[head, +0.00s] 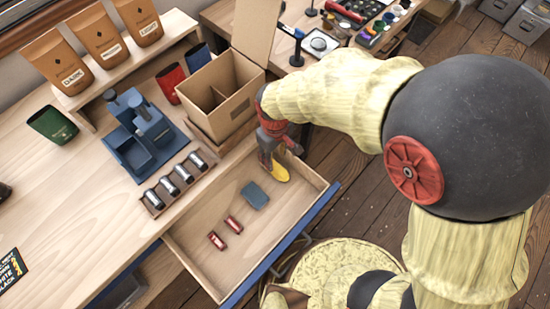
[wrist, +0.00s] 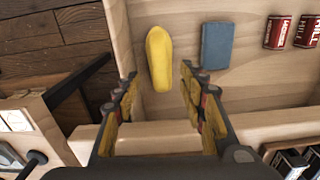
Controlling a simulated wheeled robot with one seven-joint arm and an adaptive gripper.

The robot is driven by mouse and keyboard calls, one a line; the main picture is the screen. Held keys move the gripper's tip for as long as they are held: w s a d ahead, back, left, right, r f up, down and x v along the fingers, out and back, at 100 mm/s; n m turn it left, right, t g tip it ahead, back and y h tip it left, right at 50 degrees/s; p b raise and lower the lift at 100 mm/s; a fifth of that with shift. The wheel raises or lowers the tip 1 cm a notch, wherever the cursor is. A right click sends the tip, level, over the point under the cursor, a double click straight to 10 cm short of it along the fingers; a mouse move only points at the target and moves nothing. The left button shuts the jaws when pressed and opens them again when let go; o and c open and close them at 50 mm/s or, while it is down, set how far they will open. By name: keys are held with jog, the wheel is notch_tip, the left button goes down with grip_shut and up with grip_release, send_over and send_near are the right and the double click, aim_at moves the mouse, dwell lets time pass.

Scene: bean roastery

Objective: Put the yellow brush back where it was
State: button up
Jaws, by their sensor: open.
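The yellow brush (wrist: 159,58) lies in the open drawer (head: 188,246), near the drawer's far corner in the head view. It also shows in the head view (head: 280,173), just below my gripper. My gripper (wrist: 160,88) is open and empty. In the wrist view its two fingers stand to either side of the brush's near end, and the brush lies mostly beyond the fingertips. I cannot tell the exact height of the fingers above the drawer floor.
A blue-grey block (head: 255,194) and two red tins (head: 225,232) share the drawer. A cardboard box (head: 218,92) stands beside the drawer's far end. The drawer's middle is partly bare.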

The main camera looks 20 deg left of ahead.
aim_at(276, 165)
notch_tip(276, 165, up, 4)
jog(key=shift+r+p, duration=0.2)
jog(key=shift+p, duration=0.4)
jog(key=w+d+r+m+t+y, duration=0.1)
jog(key=d+r+m, duration=0.2)
jog(key=d+r, duration=0.5)
jog(key=w+d+r+m+t, duration=0.2)
jog(key=d+r+m, duration=0.1)
jog(key=d+r, duration=0.45)
jog(key=s+d+r+m+t, duration=0.1)
jog(key=s+d+r+m, duration=0.2)
jog(key=d, duration=0.4)
jog(key=s+d+r+m+t+h, duration=0.1)
jog(key=s+d+r+m, duration=0.2)
jog(key=d, duration=0.4)
jog(key=s+r, duration=0.1)
jog(key=s, duration=0.1)
jog(key=shift+s+d+r+t, duration=0.2)
jog(key=shift+s+r+t, duration=0.1)
jog(key=shift+s+r, duration=0.1)
